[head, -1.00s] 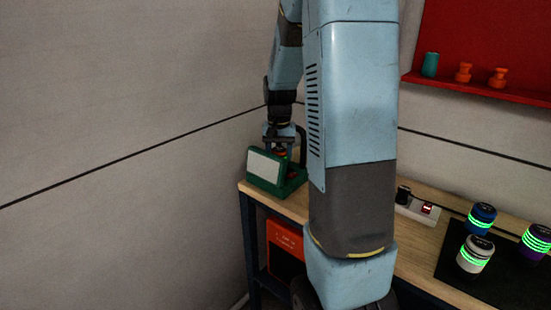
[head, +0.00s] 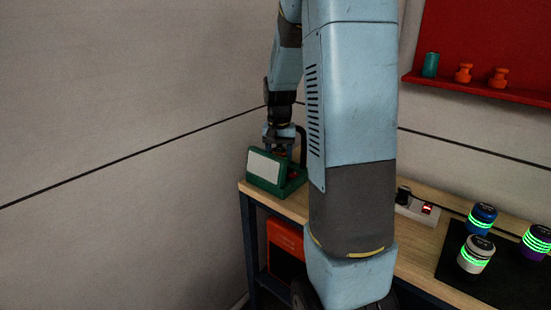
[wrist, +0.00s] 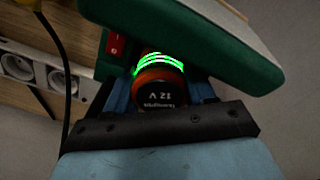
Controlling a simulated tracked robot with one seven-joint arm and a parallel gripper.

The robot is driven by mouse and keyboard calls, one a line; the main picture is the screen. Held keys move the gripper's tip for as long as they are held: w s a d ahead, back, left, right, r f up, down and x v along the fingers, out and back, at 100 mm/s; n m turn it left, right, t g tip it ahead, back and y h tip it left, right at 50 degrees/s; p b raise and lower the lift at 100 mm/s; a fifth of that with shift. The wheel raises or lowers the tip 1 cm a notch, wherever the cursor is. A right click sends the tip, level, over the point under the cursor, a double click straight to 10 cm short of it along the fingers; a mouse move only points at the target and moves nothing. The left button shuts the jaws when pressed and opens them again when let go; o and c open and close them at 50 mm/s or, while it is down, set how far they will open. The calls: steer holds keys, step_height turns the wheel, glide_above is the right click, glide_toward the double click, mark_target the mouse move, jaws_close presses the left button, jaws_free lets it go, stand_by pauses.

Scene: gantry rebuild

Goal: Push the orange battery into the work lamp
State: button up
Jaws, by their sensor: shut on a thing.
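The work lamp (head: 264,166) is a green housing with a white panel and a dark handle. It stands on the far left end of the bench. Its green body also shows across the top of the wrist view (wrist: 215,50), with a red switch on it. The orange battery (wrist: 156,75) has glowing green rings and a dark end cap marked 12 V. My gripper (wrist: 158,92) is shut on the battery, with a blue finger on each side. The battery's far end is hidden by the lamp, so its depth cannot be told. In the head view my gripper (head: 279,139) is above the lamp.
A white power strip (head: 418,208) lies on the bench; its sockets and a black cable show in the wrist view. Several ringed batteries (head: 472,254) stand on a black mat (head: 456,264) at the right. A red shelf (head: 480,90) hangs on the wall. My arm hides mid-bench.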

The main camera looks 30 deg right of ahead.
mark_target(278, 149)
steer(key=shift+f, duration=0.45)
steer(key=o, duration=1.2)
steer(key=shift+r, duration=0.1)
steer(key=shift+w+r, duration=0.2)
steer(key=shift+r, duration=5.25)
